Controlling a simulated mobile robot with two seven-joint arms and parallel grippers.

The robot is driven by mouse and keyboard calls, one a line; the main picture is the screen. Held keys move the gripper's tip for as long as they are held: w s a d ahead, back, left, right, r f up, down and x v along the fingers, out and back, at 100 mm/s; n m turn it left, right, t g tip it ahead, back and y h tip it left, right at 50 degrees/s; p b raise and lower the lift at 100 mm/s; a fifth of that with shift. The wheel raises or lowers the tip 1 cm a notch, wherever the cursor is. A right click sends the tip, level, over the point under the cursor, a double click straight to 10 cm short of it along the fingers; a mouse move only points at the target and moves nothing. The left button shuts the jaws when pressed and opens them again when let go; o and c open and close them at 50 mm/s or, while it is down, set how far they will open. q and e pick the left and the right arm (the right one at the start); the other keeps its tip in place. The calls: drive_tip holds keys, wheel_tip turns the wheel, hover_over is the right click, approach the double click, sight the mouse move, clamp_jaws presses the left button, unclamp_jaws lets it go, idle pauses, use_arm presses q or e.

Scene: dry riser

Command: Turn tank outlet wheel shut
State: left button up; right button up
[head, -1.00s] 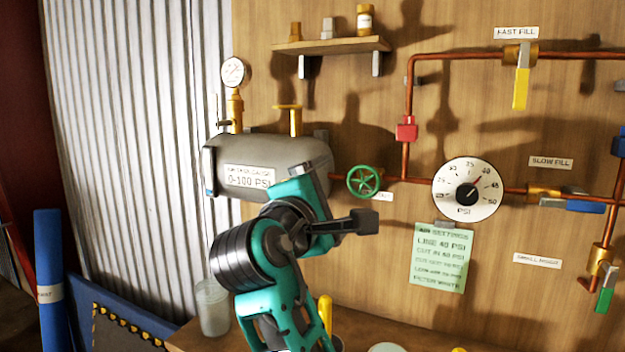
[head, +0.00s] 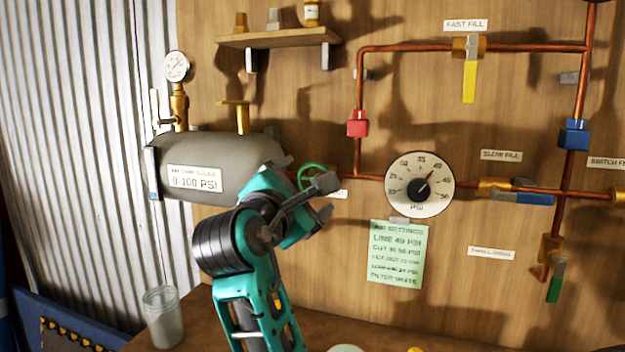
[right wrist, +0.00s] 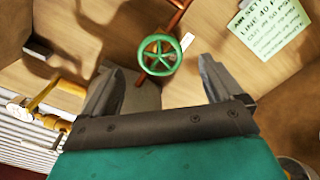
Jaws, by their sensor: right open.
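The green tank outlet wheel (head: 311,177) sits on the copper pipe just right of the grey tank (head: 215,148). In the head view my right gripper (head: 328,196) is in front of the wheel and hides its lower part. In the right wrist view the whole spoked wheel (right wrist: 160,55) shows beyond the fingertips, a little left of the middle of the gap. My right gripper (right wrist: 158,80) is open and empty, and its fingers look apart from the wheel. My left gripper is not in view.
A round PSI dial (head: 420,185) and a green settings note (head: 396,254) are right of the wheel. A red pipe fitting (head: 358,123) is above it. A glass jar (head: 163,317) stands on the bench below. A shelf (head: 278,38) hangs above the tank.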

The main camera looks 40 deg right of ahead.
drive_tip(key=x, duration=0.6)
drive_tip(key=shift+w+d, duration=0.1)
drive_tip(key=c, duration=1)
drive_tip(key=shift+o, duration=0.2)
drive_tip(key=shift+m, duration=0.3)
drive_tip(key=shift+m+p, duration=1)
drive_tip(key=shift+m, duration=0.2)
drive_tip(key=shift+m+p, duration=0.5)
drive_tip(key=shift+m, duration=1.4)
